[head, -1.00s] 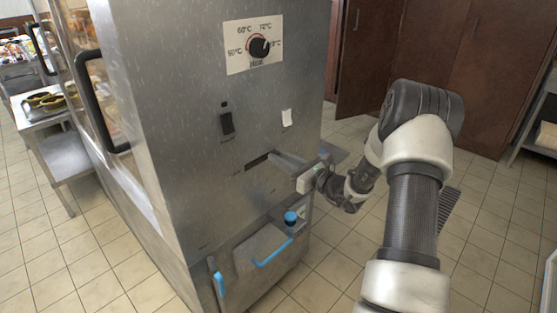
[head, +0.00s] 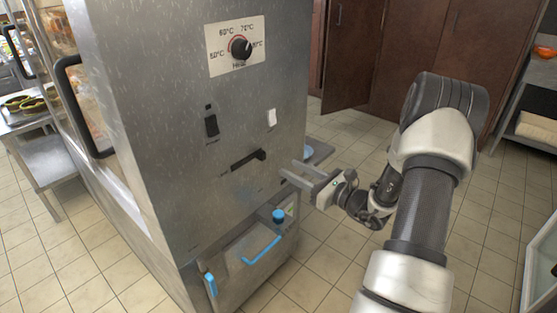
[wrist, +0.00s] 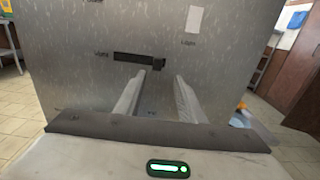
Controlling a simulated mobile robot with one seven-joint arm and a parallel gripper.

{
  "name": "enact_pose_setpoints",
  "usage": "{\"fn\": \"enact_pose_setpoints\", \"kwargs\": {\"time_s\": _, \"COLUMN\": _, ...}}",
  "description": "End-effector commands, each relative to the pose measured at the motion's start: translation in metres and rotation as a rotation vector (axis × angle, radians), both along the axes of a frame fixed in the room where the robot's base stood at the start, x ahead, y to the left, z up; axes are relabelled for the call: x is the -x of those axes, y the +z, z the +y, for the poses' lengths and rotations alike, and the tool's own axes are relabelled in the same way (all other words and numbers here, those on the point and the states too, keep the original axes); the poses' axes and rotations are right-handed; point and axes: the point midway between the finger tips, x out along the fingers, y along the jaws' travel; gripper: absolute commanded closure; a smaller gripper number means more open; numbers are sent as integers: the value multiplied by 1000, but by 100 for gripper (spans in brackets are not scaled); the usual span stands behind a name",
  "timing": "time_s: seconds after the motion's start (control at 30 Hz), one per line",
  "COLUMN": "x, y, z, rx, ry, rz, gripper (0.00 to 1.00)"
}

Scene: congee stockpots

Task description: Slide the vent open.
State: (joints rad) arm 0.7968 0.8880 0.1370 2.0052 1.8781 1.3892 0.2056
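The vent (head: 247,160) is a short dark horizontal slot on the steel front panel, with a small dark slider tab (head: 262,155) at its right end. The slot also shows in the wrist view (wrist: 132,58), with the tab (wrist: 159,64) at the right and a small label at the left. My gripper (head: 293,174) is open and empty, to the right of and a little below the tab, apart from the panel. In the wrist view its two fingers (wrist: 162,80) point at the panel just below and right of the tab, with a clear gap between them.
A heat dial (head: 241,47) sits high on the panel. A black switch (head: 211,126) and a white switch (head: 271,118) are above the vent. A blue-knobbed valve (head: 278,215) and a blue-handled drawer (head: 262,247) are below.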

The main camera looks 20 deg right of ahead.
Motion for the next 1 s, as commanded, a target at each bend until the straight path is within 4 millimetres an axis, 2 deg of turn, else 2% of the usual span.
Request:
{"fn": "enact_pose_setpoints", "kwargs": {"time_s": 0.03, "x": 11, "y": 2, "z": -8, "rx": -2, "ry": -5, "rz": 1, "gripper": 64}}
{"fn": "enact_pose_setpoints", "kwargs": {"time_s": 0.2, "x": 39, "y": 1, "z": -24, "rx": 0, "ry": -4, "rz": 1, "gripper": 64}}
{"fn": "enact_pose_setpoints", "kwargs": {"time_s": 0.4, "x": 56, "y": 0, "z": -32, "rx": 0, "ry": -1, "rz": 0, "gripper": 64}}
{"fn": "enact_pose_setpoints", "kwargs": {"time_s": 1.0, "x": 58, "y": 4, "z": -30, "rx": 3, "ry": 10, "rz": 1, "gripper": 64}}
